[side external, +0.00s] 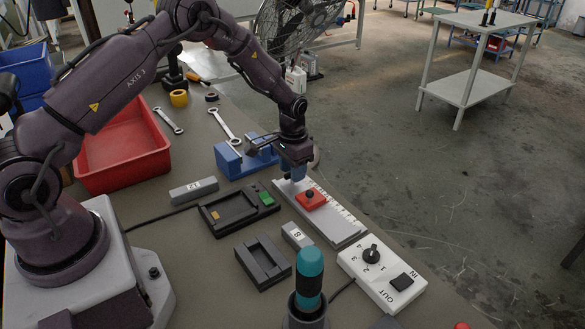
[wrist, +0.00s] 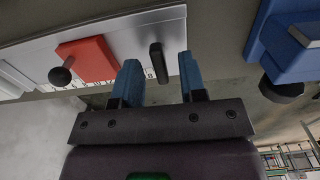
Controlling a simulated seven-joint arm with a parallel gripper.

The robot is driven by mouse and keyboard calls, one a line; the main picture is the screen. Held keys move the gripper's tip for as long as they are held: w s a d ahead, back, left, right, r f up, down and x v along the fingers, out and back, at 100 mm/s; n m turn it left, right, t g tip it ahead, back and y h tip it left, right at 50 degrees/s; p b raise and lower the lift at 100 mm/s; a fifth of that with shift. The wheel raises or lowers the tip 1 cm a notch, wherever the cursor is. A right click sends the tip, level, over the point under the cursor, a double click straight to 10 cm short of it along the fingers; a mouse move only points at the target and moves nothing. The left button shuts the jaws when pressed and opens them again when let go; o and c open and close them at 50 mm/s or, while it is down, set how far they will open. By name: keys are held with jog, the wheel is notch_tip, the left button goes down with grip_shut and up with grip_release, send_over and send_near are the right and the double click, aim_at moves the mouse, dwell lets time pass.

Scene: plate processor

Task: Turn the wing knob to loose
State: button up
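A dark upright wing-shaped knob (wrist: 158,62) stands on the grey scale rail (wrist: 125,40) in the wrist view; it looks like the wing knob. My gripper (wrist: 160,72) is open, with one blue finger on each side of the knob and a visible gap to both. No loose or tight marking is readable. In the side view my gripper (side external: 291,176) is low over the far end of the rail (side external: 344,232) and hides the knob. A red slider (side external: 310,199) with a black ball knob sits on the rail close by; the wrist view also shows it (wrist: 90,58).
A blue fixture (side external: 240,160) stands left of my gripper, with a dark round knob (wrist: 282,90) in the wrist view. A white dial box (side external: 382,275) lies beyond the rail's near end. Dark trays (side external: 262,262) and grey blocks (side external: 194,190) lie on the bench.

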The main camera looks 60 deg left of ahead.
aim_at(284, 189)
notch_tip(284, 189, up, 13)
dwell(0.7)
jog(key=s+d+r+t, duration=0.2)
jog(key=s+r, duration=0.4)
jog(key=s, duration=0.3)
jog(key=s+d+r+t, duration=0.1)
jog(key=s+d+r, duration=0.3)
jog(key=s, duration=0.5)
jog(key=s+d+r+t, duration=0.2)
jog(key=s+d+r, duration=0.2)
jog(key=s+r, duration=0.5)
jog(key=shift+s+t, duration=0.2)
jog(key=shift+t, duration=0.1)
